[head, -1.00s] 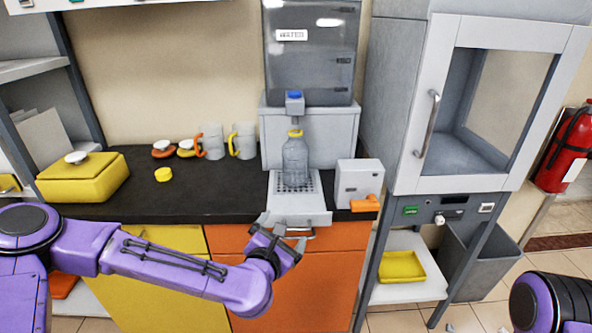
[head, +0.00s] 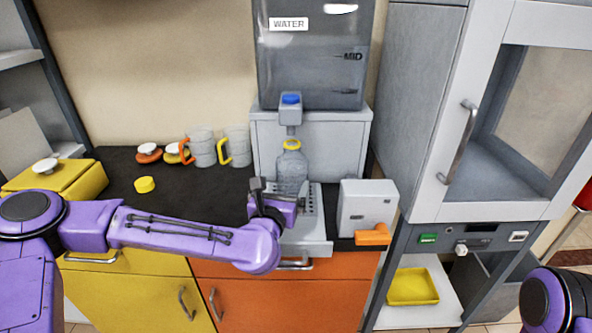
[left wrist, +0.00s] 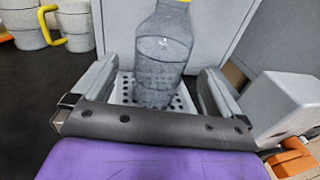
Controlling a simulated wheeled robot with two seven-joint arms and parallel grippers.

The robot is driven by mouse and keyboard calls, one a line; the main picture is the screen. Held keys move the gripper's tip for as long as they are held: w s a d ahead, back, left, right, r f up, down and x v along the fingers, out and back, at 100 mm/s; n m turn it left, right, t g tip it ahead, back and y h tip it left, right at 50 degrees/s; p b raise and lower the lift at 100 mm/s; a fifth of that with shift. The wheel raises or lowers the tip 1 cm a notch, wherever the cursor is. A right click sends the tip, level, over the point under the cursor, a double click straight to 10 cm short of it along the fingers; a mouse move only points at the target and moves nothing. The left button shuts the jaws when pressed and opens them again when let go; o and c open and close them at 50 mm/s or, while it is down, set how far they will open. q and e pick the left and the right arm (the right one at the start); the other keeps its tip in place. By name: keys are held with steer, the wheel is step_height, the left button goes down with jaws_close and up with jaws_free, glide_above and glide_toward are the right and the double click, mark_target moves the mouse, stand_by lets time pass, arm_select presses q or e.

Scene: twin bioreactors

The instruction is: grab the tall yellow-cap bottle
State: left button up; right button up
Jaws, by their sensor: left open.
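The tall clear bottle (head: 291,168) with a yellow ring (head: 292,144) at its neck stands upright on the drip tray (head: 310,232), under the dispenser's blue-topped tap (head: 290,99). In the left wrist view the bottle (left wrist: 162,50) stands between my fingers, slightly beyond them; its top is cut off. My left gripper (head: 279,190) is open and empty, low in front of the bottle. In the left wrist view one finger of the gripper (left wrist: 158,88) is on each side of the bottle, with gaps. My right gripper is out of view.
The water dispenser (head: 335,135) stands behind the bottle. A grey box with an orange lever (head: 373,236) is close on the right. Mugs (head: 203,150), a yellow cap (head: 144,185) and a yellow box (head: 85,182) are on the black counter at left. A glass-front cabinet (head: 450,215) is at right.

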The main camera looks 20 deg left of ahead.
mark_target(292, 165)
arm_select(q)
steer(key=w+p, duration=0.3)
steer(key=w, duration=0.5)
steer(key=shift+a+r, duration=0.1)
steer(key=shift+w, duration=0.45)
steer(key=c, duration=1.2)
steer(key=shift+a, duration=0.1)
steer(key=c, duration=0.4)
steer(key=shift+r, duration=0.2)
